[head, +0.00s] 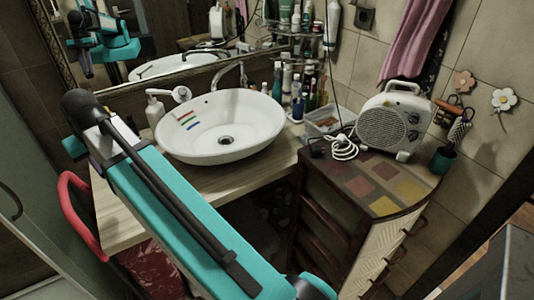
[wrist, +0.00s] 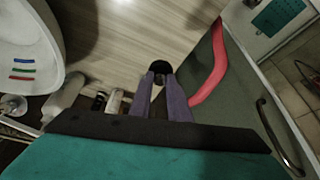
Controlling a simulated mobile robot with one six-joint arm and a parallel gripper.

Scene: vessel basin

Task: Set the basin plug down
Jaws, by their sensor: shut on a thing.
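My gripper (wrist: 162,92) is shut on a small dark round thing, the basin plug (wrist: 160,66), in the wrist view. The plug sits at the fingertips, over the wooden counter (wrist: 130,30). I cannot tell how far it is above the wood. In the head view my gripper and the plug are hidden behind my arm. The white oval basin (head: 257,131) stands on the counter (head: 213,182), with a drain (head: 226,140) in its bottom. Its edge also shows at the left of the wrist view (wrist: 25,35).
A soap dispenser (head: 155,112) and tap (head: 238,82) stand by the basin. Bottles (head: 296,100) crowd the back right. A fan heater (head: 393,125) sits on a cabinet. A red curved thing (head: 78,205) is at the counter's left. The counter's front left is mostly bare.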

